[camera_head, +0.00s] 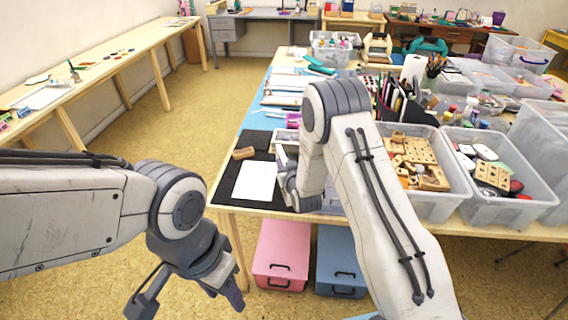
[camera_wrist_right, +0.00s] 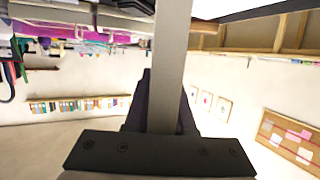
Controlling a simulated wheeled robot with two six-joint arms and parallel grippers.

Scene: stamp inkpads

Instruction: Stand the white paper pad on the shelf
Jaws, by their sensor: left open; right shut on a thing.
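My right gripper (camera_wrist_right: 166,100) is shut on a long, flat, pale grey-white slab (camera_wrist_right: 173,60), seen nearly edge-on in the right wrist view. It may be the white paper pad, but I cannot tell for sure. A white sheet or pad (camera_head: 255,181) lies flat on a black mat (camera_head: 230,178) at the table's near left corner. My left gripper (camera_head: 186,297) is open and empty, in front of the table edge. I cannot make out the shelf clearly.
A brown block (camera_head: 243,153) lies on the mat. Clear bins (camera_head: 433,207) of wooden parts and small goods crowd the table's right side. A black organizer with pens (camera_head: 400,105) stands behind my right arm. Pink (camera_head: 281,252) and blue (camera_head: 340,262) boxes sit under the table.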

